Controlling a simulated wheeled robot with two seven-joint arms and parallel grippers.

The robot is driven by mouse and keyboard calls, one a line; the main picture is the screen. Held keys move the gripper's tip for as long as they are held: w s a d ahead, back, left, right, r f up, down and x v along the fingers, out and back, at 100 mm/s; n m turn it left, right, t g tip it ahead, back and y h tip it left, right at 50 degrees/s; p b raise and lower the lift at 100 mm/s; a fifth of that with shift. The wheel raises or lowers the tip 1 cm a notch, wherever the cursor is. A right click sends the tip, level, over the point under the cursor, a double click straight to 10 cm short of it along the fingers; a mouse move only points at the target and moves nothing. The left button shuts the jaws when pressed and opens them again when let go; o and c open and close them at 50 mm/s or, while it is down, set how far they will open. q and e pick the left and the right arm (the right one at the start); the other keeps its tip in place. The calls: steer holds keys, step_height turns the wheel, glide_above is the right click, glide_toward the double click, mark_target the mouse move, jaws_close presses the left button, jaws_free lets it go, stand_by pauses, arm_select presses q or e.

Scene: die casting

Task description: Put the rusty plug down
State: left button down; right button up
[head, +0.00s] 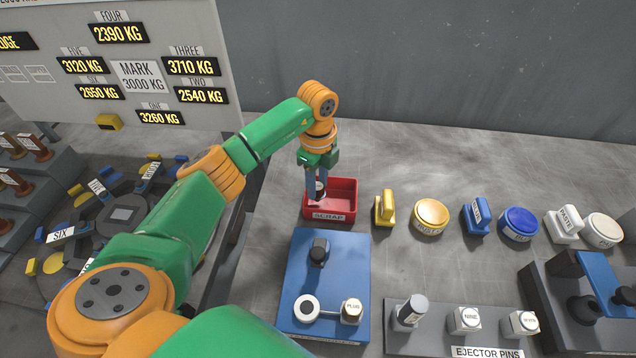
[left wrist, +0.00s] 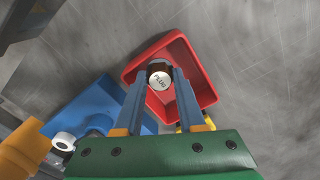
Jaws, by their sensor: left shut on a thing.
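The rusty plug (left wrist: 159,79) shows in the left wrist view as a round piece with a white top marked PLUG and a dark brown side. My left gripper (left wrist: 159,74) is shut on it, one finger on either side. In the head view my left gripper (head: 317,191) points down at the left part of the red SCRAP bin (head: 346,190), and the plug (head: 320,188) shows as a small dark piece between the fingers. The bin lies around and below the plug in the wrist view; I cannot tell whether the plug touches its floor. My right gripper is not in view.
A blue plate (head: 300,262) in front of the bin bears a dark knob, a white ring and another plug (head: 351,310). Yellow, blue and white stamps and pads stand to the right. An ejector pins rack (head: 440,338) is at the front. Table behind the bin is clear.

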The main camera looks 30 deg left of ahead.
mark_target(318, 186)
arm_select(q)
steer(key=shift+f, duration=0.5)
steer(key=shift+w+f, duration=0.1)
steer(key=shift+f, duration=0.15)
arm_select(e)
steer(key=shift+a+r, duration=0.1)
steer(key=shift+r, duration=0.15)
arm_select(q)
steer(key=c, duration=0.8)
jaws_free()
step_height(318, 186, up, 12)
steer(key=shift+r, duration=0.1)
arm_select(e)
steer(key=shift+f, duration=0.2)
